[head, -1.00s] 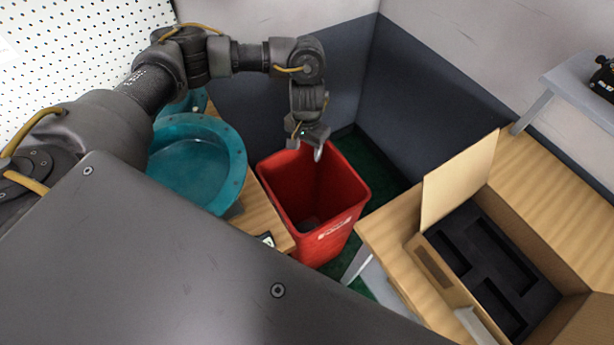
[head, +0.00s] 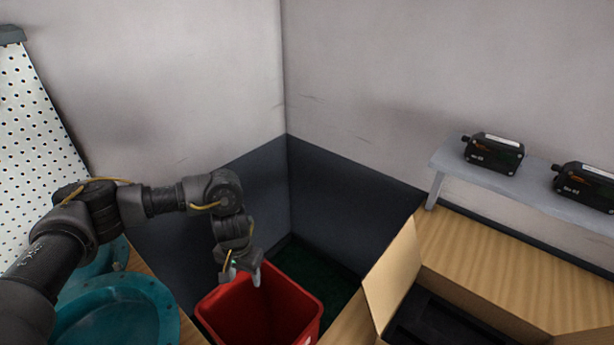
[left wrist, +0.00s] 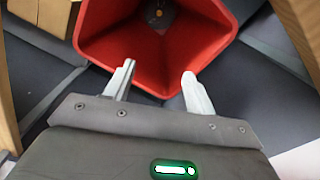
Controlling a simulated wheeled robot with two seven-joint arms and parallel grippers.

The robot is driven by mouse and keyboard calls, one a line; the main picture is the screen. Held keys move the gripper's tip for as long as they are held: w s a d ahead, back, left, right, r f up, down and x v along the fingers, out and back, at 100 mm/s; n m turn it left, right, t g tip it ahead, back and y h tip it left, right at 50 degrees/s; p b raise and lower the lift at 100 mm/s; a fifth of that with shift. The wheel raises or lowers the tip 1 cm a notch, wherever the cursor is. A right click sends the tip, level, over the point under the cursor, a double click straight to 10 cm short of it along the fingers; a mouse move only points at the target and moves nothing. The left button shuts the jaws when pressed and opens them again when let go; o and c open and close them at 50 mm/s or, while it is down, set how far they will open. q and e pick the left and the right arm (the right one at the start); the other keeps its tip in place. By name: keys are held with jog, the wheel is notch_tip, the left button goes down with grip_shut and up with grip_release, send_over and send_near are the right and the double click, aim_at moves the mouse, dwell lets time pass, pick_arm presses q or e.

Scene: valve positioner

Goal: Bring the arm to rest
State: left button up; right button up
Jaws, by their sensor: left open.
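My left arm reaches in from the left in the head view. Its gripper (head: 243,274) hangs pointing down over the back rim of the red bin (head: 265,312). In the left wrist view the two fingers of the gripper (left wrist: 157,88) are spread apart with nothing between them. The red bin (left wrist: 120,50) lies beyond the fingertips, and a small item (left wrist: 157,14) shows at its bottom, too small to name. My right gripper is not in view.
Teal round flanged parts (head: 115,312) stand on a wooden bench at the left. An open cardboard box (head: 392,272) is on the wooden table (head: 480,262) at the right. Two black devices (head: 492,153) sit on a grey shelf (head: 450,166). A pegboard (head: 30,130) is at the left.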

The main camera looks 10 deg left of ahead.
pick_arm(q)
notch_tip(320, 180, down, 8)
jog(key=shift+r, duration=0.25)
jog(key=shift+f, duration=0.15)
dwell(0.4)
